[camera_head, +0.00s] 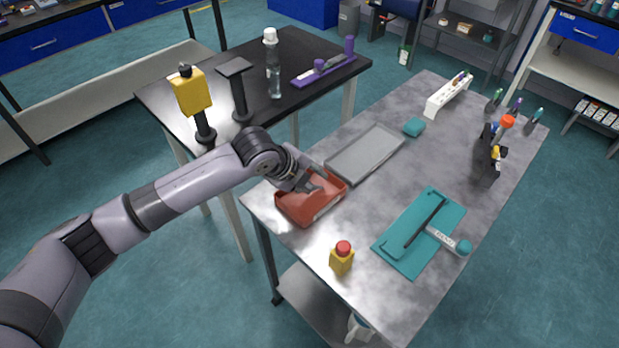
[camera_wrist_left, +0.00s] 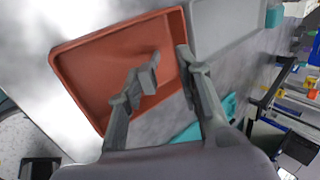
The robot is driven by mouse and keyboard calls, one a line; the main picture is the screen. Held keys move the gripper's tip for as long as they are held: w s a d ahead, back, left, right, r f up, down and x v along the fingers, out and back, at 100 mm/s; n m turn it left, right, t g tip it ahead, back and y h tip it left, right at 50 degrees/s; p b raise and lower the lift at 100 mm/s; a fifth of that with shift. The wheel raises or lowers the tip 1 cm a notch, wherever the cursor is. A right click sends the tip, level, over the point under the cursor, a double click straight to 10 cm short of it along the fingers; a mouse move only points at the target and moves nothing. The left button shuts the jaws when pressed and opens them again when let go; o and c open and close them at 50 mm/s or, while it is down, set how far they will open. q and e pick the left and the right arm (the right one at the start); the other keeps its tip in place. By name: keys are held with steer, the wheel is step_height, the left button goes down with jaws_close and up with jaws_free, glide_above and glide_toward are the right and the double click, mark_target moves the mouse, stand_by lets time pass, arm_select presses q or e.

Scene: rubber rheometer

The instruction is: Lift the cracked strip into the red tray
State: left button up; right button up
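The red tray (camera_head: 308,210) stands at the left edge of the grey bench. My left gripper (camera_head: 309,186) is over it. The left wrist view shows the tray (camera_wrist_left: 95,72) below the fingers, with its visible floor bare apart from a shadow. The two fingers (camera_wrist_left: 168,66) are spread, with nothing seen between them. I cannot make out a strip that is clearly the cracked one. A dark narrow band (camera_head: 427,220) lies on the teal board; I cannot tell whether it is a strip or part of the board. My right gripper is not in view.
A grey tray (camera_head: 366,153) lies just behind the red tray. A white rack (camera_head: 448,97) and a teal block (camera_head: 414,127) stand farther back.

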arm_select(q)
steer(key=v, duration=1.2)
stand_by(0.8)
